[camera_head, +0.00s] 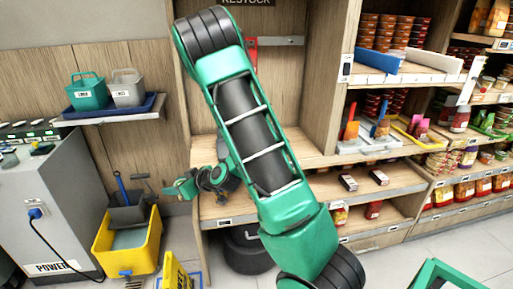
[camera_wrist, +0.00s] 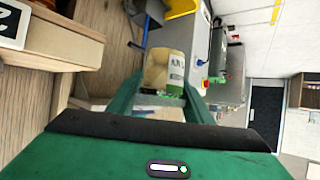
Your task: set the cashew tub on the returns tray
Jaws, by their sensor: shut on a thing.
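The cashew tub (camera_wrist: 163,68), a pale tub with a green and white label, is between the two green fingers of my gripper (camera_wrist: 164,84) in the wrist view. The gripper is shut on it. In the head view my gripper (camera_head: 184,188) is at the left front of the wooden bay, above the yellow bucket's level, and the tub cannot be made out there. A blue tray (camera_head: 130,113) sits on the wall shelf at upper left, apart from my gripper. I cannot read any label naming it as the returns tray.
A green caddy (camera_head: 88,92) and a grey caddy (camera_head: 127,88) stand on the blue tray. Below are a yellow mop bucket (camera_head: 128,245) and a grey power cabinet (camera_head: 50,205). Stocked shelves (camera_head: 390,150) fill the right. My arm hides part of the wooden bay.

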